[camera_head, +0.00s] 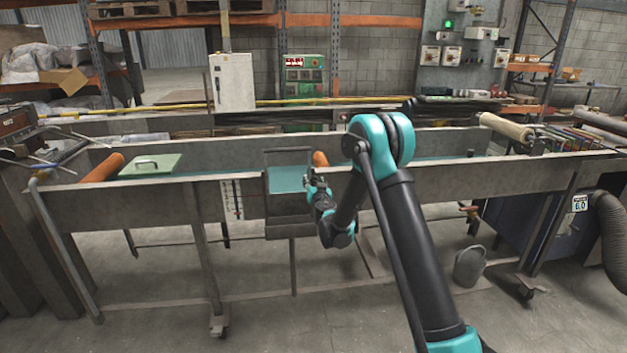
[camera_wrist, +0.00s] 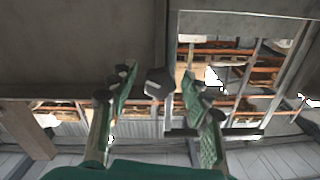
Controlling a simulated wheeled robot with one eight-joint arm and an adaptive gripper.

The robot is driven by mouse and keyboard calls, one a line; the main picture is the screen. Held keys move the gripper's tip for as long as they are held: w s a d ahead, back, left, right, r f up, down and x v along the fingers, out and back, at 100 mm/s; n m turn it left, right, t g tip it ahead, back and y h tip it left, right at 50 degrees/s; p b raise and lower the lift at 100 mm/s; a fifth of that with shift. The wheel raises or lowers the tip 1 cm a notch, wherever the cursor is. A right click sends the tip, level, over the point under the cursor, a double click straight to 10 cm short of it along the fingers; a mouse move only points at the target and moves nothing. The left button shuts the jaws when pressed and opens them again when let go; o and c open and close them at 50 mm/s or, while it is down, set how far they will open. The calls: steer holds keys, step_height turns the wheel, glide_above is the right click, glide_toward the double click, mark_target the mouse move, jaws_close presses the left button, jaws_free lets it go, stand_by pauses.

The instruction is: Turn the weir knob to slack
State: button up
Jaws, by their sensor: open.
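The weir (camera_head: 289,180) is a grey upright frame with a plate at the middle of the long metal trough (camera_head: 150,205). In the wrist view, a dark, blocky knob (camera_wrist: 158,83) shows between the two green finger pads of my gripper (camera_wrist: 157,90). The fingers are spread, with visible gaps on both sides of the knob. I cannot tell how far ahead of the pads the knob is. In the head view, my gripper (camera_head: 314,186) is at the right side of the weir frame. The knob is hidden or too small there, and any slack mark is not readable.
A pale green lid with a handle (camera_head: 150,165) and an orange roller (camera_head: 103,168) are at the trough's left end. A grey bucket (camera_head: 470,266) stands on the floor under the trough. A gauge strip (camera_head: 232,200) hangs left of the weir. Floor in front is clear.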

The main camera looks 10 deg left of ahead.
jaws_close()
stand_by(0.3)
steer(key=shift+n, duration=3)
steer(key=shift+s, duration=0.1)
jaws_free()
